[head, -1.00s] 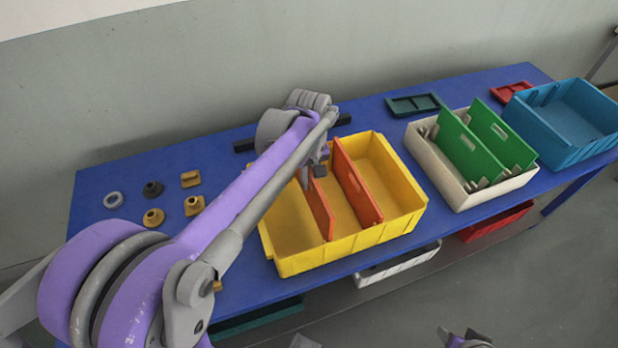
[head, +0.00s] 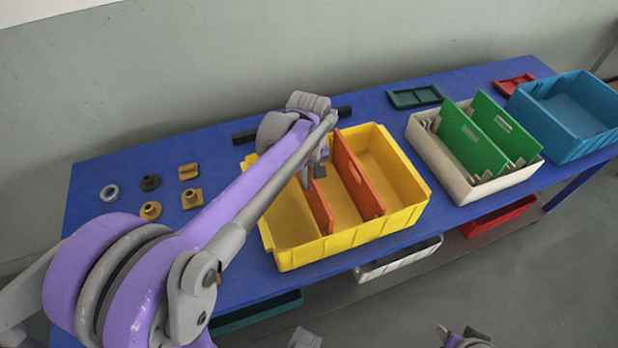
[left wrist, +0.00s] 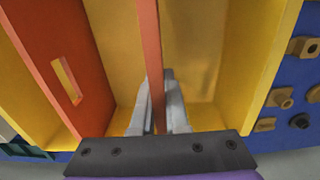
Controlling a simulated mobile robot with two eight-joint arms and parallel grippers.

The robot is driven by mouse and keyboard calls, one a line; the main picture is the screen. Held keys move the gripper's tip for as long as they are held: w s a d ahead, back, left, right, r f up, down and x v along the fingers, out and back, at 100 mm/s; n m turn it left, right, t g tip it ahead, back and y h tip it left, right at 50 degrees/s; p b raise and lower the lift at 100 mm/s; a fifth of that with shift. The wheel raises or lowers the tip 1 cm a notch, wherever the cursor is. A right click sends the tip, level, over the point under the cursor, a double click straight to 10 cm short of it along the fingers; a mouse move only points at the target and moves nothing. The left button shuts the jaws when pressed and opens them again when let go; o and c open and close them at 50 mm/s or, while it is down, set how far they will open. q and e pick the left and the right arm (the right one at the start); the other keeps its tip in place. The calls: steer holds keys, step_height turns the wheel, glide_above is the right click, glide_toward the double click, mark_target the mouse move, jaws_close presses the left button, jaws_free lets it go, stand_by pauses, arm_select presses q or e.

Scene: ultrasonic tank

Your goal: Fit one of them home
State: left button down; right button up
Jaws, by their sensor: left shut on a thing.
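A yellow bin (head: 349,244) stands on the blue table, with two orange dividers across it. My left gripper (head: 313,180) reaches down into the bin at the upper end of the left orange divider (head: 319,206). In the left wrist view the gripper (left wrist: 158,110) has a grey finger on each side of this divider (left wrist: 149,35) and is shut on it. The right orange divider (head: 357,175) stands apart from it; its slotted face shows in the left wrist view (left wrist: 65,70). The held divider's lower edge is hidden. Grey parts, possibly my right gripper, show at the bottom edge.
A white bin (head: 460,190) with green dividers and a blue bin (head: 550,140) stand to the right. Small brass and dark fittings (head: 188,172) and a grey ring (head: 110,193) lie at left. Dark green (head: 416,96) and red trays (head: 515,84) lie at the back. More bins sit below.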

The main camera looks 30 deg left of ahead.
arm_select(q)
steer(key=shift+f+b, duration=1.25)
steer(key=shift+f, duration=0.8)
steer(key=c, duration=0.8)
jaws_free()
steer(key=shift+c, duration=0.2)
steer(key=shift+r, duration=0.1)
step_height(320, 180, up, 11)
steer(key=shift+f+p, duration=0.15)
steer(key=shift+p, duration=0.75)
